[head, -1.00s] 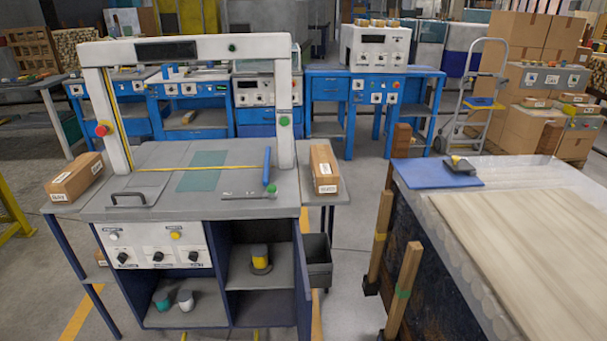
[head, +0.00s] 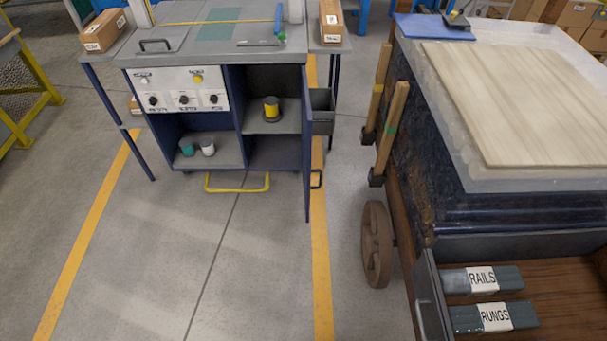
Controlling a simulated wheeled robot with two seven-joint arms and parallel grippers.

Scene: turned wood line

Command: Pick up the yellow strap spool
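The yellow strap spool (head: 271,107) stands upright on the upper right shelf (head: 258,126) inside the strapping machine's cabinet. It is a short yellow cylinder with a dark top and a dark base. The cabinet door (head: 306,150) is swung open on the right side, so the spool is seen from the front with nothing in front of it. Neither of my grippers shows in the head view.
A teal spool (head: 187,147) and a grey-white one (head: 207,146) stand in the lower left compartment. A yellow floor-level bar (head: 238,188) juts out below the cabinet. A cart (head: 440,190) with an open drawer stands at right. The floor in front is clear.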

